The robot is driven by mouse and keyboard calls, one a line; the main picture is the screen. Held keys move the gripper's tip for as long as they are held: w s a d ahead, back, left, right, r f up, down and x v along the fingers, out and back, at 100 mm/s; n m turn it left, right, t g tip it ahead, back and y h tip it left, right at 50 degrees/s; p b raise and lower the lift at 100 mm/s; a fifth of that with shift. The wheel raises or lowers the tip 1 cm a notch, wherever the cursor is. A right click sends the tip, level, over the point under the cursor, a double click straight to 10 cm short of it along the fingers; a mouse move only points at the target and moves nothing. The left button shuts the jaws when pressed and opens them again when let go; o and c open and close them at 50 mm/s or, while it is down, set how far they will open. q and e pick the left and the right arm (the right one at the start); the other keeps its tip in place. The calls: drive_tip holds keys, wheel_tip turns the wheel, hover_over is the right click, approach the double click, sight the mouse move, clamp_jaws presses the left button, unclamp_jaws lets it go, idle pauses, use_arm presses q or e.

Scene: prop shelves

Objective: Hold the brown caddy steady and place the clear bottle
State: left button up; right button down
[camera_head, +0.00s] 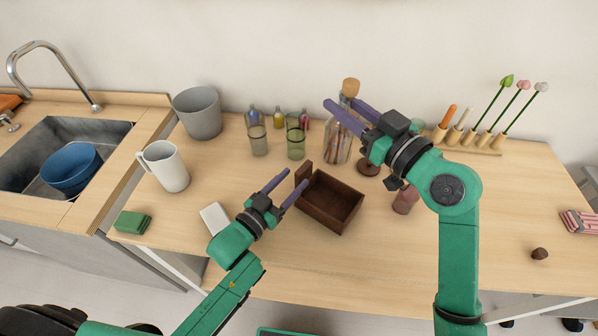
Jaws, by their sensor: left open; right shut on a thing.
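The brown caddy (333,203) is an open dark wooden box on the counter, with a raised piece at its left end. My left gripper (297,177) is open at the caddy's left end, its fingers pointing towards the raised piece. I cannot tell whether they touch it. The clear bottle (337,145) has a cork top and reddish and pale contents, and is upright behind the caddy. My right gripper (341,101) is shut on the bottle near its neck and hides part of it. Whether the bottle's base touches the counter is unclear.
Glasses (296,143) and small coloured bottles (278,118) stand left of the clear bottle. A pink bottle (405,200) and a brown round item (368,168) are right of the caddy. A white mug (165,167) and grey bin (198,113) stand left.

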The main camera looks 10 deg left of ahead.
sight(311, 162)
use_arm(q)
drive_tip(key=x, duration=0.5)
drive_tip(key=shift+w+d, duration=0.15)
drive_tip(key=shift+w, duration=0.15)
drive_tip(key=shift+c, duration=0.3)
clamp_jaws()
drive_tip(key=shift+c, duration=1)
unclamp_jaws()
clamp_jaws()
